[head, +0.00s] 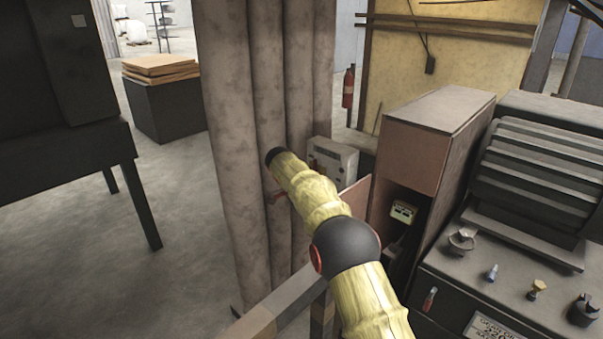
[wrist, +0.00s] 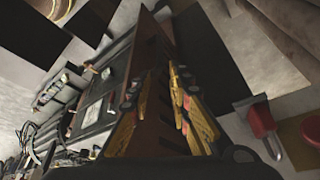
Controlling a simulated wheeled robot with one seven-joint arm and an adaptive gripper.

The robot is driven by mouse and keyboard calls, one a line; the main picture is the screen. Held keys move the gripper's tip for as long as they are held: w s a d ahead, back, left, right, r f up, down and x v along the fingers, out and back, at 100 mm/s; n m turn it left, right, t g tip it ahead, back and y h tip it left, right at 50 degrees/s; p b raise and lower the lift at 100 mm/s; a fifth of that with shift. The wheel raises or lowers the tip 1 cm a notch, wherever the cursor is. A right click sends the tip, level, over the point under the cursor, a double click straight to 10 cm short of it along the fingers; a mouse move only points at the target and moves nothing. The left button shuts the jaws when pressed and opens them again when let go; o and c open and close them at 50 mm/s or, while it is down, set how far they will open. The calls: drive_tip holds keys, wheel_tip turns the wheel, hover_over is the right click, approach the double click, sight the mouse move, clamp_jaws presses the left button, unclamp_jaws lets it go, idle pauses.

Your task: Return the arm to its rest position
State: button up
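My arm (head: 318,200), in a yellow sleeve with a dark round joint, reaches from the lower right up and left in the head view. Its dark far end (head: 273,156) is in front of the tall grey-brown curtain-like columns. My gripper's fingers cannot be made out in the head view. In the wrist view a dark shape, likely part of my gripper (wrist: 215,168), crosses the bottom edge.
The mottled columns (head: 228,130) stand close to the arm. A brown cabinet (head: 440,125) and a dark machine with knobs (head: 500,290) stand at the right. A dark table (head: 70,165) is at the left. Open floor (head: 180,220) lies between table and columns.

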drive_tip(key=s+a+f+n+y, duration=0.1)
drive_tip(key=s+f+n, duration=0.5)
drive_tip(key=n, duration=0.4)
drive_tip(key=s+d+r+n+t+y, duration=0.1)
drive_tip(key=s+d+r, duration=0.3)
drive_tip(key=s, duration=1)
drive_tip(key=s+d+r+n+t+y, duration=0.1)
drive_tip(key=s+d+r+n+t, duration=0.1)
drive_tip(key=s+r, duration=0.7)
drive_tip(key=s+d+r+n+t+y, duration=0.1)
drive_tip(key=s+d+r, duration=0.5)
drive_tip(key=s, duration=1.5)
drive_tip(key=shift+r+n+t, duration=0.3)
drive_tip(key=shift+n+t, duration=0.2)
drive_tip(key=shift+n, duration=0.6)
drive_tip(key=shift+d, duration=0.15)
